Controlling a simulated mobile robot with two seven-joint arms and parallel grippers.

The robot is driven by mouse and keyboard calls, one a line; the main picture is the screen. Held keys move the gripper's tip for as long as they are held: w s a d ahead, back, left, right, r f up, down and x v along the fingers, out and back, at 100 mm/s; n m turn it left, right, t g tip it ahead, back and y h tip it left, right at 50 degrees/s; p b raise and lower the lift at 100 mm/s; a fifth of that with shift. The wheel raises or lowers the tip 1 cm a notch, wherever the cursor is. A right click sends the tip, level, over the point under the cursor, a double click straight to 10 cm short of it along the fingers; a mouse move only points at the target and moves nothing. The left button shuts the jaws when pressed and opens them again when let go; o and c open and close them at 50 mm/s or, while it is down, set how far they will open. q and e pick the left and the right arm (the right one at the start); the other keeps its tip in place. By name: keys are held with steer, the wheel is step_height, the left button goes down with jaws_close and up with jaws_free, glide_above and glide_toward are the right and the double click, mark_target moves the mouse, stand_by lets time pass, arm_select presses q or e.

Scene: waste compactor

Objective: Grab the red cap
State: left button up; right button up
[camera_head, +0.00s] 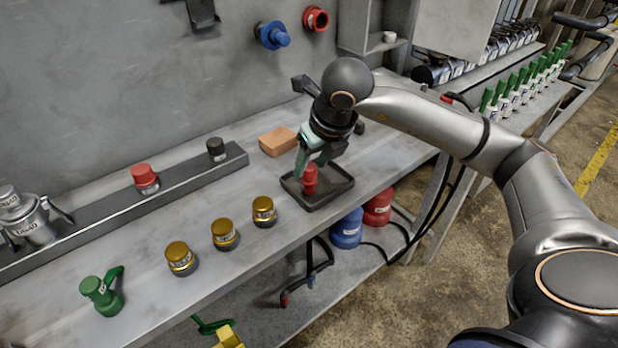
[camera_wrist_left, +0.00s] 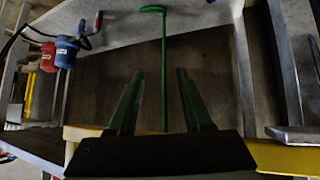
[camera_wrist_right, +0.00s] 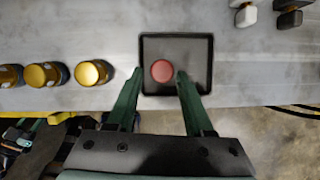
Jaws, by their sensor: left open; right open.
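A small red cap (camera_head: 310,179) stands upright in a shallow black tray (camera_head: 338,192) on the workbench. My right gripper (camera_head: 311,165) is over the tray, pointing down with its fingers at the cap. In the right wrist view the red cap (camera_wrist_right: 162,70) shows as a round top between the tips of the open right gripper (camera_wrist_right: 160,76), closer to the left finger. Whether the fingers touch it, I cannot tell. My left gripper is outside the head view. In its own wrist view the left gripper (camera_wrist_left: 158,72) is open, with nothing gripped.
Another red-topped piece (camera_head: 143,177) and a black one (camera_head: 216,148) stand on the raised ledge. Several gold-topped pieces (camera_head: 225,233) line the bench left of the tray. An orange block (camera_head: 278,141) lies behind it. A green-handled item (camera_head: 103,294) stands at front left.

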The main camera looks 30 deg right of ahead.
mark_target(306, 175)
steer(key=shift+x, duration=3.1)
steer(key=shift+w+d+r, duration=0.1)
steer(key=shift+w, duration=0.05)
jaws_close()
